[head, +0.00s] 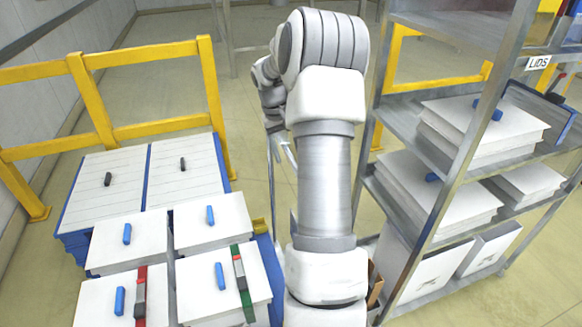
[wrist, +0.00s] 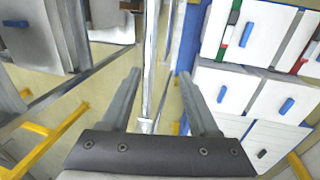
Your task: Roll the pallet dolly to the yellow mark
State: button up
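White boxes with blue handles (head: 210,222) stand on a blue base (head: 268,270) at the left of the head view. This looks like the loaded pallet dolly; its wheels are hidden. A thin upright metal bar (wrist: 150,60), possibly its handle, shows between my fingers in the wrist view. My gripper (wrist: 160,74) is open, its fingers apart on either side of the bar, with no clear contact. In the head view my gripper (head: 284,146) is partly hidden behind my arm, just right of the boxes. I cannot make out a yellow floor mark.
Yellow railings (head: 140,130) stand behind the boxes at left. A metal shelf rack (head: 465,165), labelled LIDS and stacked with white lids, stands close on the right. A narrow floor gap lies between rack and boxes. Open floor (head: 190,27) lies beyond the railing.

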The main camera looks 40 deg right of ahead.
notch_tip(320, 180, up, 8)
jog(key=a, duration=0.1)
jog(key=shift+w, duration=0.25)
jog(key=shift+a+f, duration=0.1)
